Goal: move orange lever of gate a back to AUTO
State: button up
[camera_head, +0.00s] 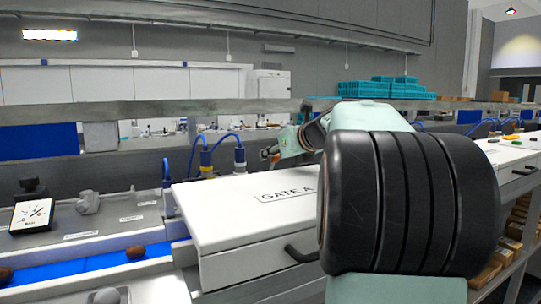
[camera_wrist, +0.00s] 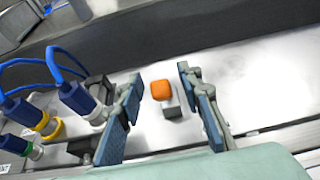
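The orange lever (camera_wrist: 161,90) shows in the wrist view as a rounded orange knob on a small grey block, on a pale metal surface. My gripper (camera_wrist: 160,78) is open, with one blue-padded finger on each side of the knob and a visible gap to both. I cannot tell from this view how far above or around the knob the fingertips are. In the head view, the white gate A housing (camera_head: 230,215) carries a "GATE A" label. My gripper (camera_head: 271,154) shows small behind it, and my own arm hides much of that area. No AUTO marking is readable.
A blue conveyor (camera_head: 95,264) with dates runs at lower left. A dial gauge (camera_head: 32,214) stands at far left. Teal crates (camera_head: 385,89) are stacked behind.

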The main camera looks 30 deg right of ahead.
jog(key=shift+c, duration=0.5)
grip_shut()
jog(key=shift+r+p, duration=0.15)
jog(key=shift+p, duration=0.4)
